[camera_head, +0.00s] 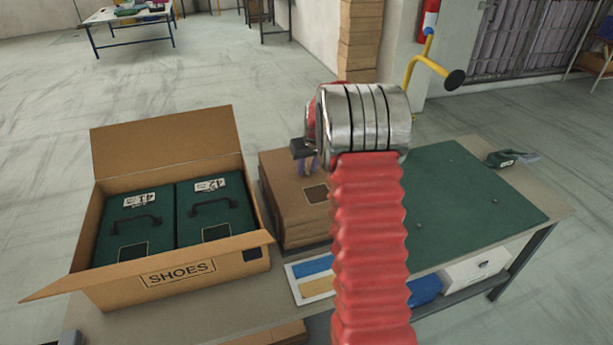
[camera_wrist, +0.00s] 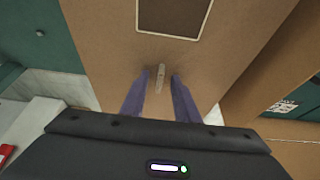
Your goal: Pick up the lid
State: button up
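The brown cardboard lid (camera_head: 285,185) lies on top of a layered brown stack, right of the open shoe box, with a dark square label on it. In the wrist view the lid (camera_wrist: 110,50) fills the middle, with a small pale upright tab (camera_wrist: 160,78). My gripper (camera_head: 308,170) is above the lid, pointing down. In the wrist view its two purple fingers (camera_wrist: 161,82) stand apart, one on each side of the tab, with gaps visible. I cannot tell whether the fingertips touch the lid. My arm hides part of the stack's right side.
An open carton marked SHOES (camera_head: 180,272) holds two green boxes with dark handles (camera_head: 212,212). A green mat (camera_head: 470,205) right of my arm is mostly clear. A dark green object (camera_head: 505,158) lies at the table's far right. A tray with blue and tan pieces (camera_head: 296,284) is in front.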

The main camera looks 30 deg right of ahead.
aim_at(308, 169)
grip_shut()
dwell(0.3)
dwell(0.3)
notch_tip(308, 169, up, 10)
dwell(0.6)
jog(key=c, duration=0.6)
grip_release()
jog(key=shift+s, duration=0.15)
grip_shut()
